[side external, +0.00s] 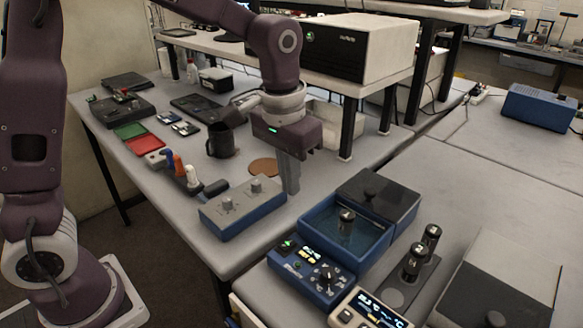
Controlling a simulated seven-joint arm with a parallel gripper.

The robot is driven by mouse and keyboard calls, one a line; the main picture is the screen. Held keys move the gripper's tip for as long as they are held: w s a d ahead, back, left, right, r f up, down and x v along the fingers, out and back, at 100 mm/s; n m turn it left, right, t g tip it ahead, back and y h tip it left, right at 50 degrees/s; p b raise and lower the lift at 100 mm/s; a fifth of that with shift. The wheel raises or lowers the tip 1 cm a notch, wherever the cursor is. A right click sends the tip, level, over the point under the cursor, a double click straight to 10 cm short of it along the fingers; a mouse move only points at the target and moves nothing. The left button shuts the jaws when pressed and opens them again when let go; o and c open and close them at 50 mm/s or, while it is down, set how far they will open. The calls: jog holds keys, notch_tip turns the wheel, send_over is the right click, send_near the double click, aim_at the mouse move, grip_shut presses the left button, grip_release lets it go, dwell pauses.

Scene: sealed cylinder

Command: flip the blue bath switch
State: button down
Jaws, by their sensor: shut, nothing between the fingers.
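I cannot tell the switch's position. My gripper (291,190) points down, shut and empty, behind and left of the bath, apart from the switch. It is near the right end of a blue-grey box with two knobs (243,207).
A dark lid block (378,196) adjoins the bath's back right. Two capped cylinders (414,262) stand on a dark rack at right. A beige display unit (368,309) is in front. A black mug (221,140) and several coloured-handled tools are at left.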

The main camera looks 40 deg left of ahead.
jog(key=shift+w+r, duration=0.2)
jog(key=shift+r, duration=1.05)
jog(key=s+a+r+t, duration=0.2)
jog(key=s+a, duration=0.1)
jog(key=s, duration=0.7)
jog(key=s+a+r+t, duration=0.1)
jog(key=s+a+t, duration=0.1)
jog(key=s, duration=0.9)
jog(key=shift+s+a+r, duration=0.2)
jog(key=shift+a+r, duration=0.15)
jog(key=shift+a, duration=0.15)
